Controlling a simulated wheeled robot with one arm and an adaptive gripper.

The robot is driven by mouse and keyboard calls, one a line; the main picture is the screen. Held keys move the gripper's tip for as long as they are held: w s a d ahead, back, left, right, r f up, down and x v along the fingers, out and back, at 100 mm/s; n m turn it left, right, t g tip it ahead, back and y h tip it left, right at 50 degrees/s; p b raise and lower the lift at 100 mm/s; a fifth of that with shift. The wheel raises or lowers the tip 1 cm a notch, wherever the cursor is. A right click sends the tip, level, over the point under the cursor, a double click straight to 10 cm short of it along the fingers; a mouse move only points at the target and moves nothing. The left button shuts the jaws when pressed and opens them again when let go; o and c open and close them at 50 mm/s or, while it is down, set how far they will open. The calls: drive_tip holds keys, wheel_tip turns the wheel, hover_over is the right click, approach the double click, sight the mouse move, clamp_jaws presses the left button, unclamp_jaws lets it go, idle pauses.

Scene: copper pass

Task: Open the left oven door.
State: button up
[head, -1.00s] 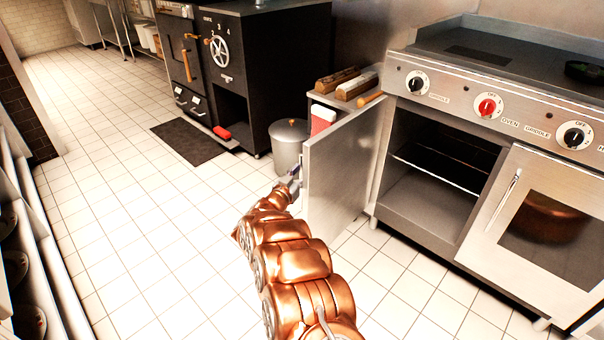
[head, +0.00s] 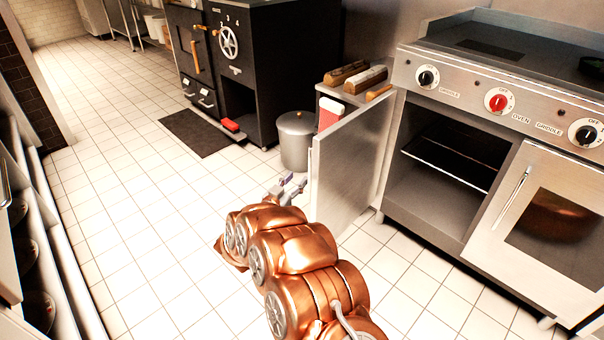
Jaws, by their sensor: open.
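The left oven door (head: 352,160) stands swung wide open, jutting out from the left side of the steel range. The left oven cavity (head: 440,165) behind it is exposed, with a dark wire rack inside. My gripper (head: 291,186) is at the end of my copper arm, low beside the outer edge of the open door. Its fingers are apart with nothing visible between them. A small gap seems to lie between them and the door. The door's handle is hidden from this side.
A lidded grey bin (head: 297,140) stands just beyond the door. A black stove (head: 262,70) is behind it, with a dark mat (head: 197,132) in front. Wooden blocks (head: 346,73) lie on a low cabinet left of the range. The tiled floor (head: 130,210) at left is clear.

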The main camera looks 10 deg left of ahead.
drive_tip(key=shift+v, duration=1.65)
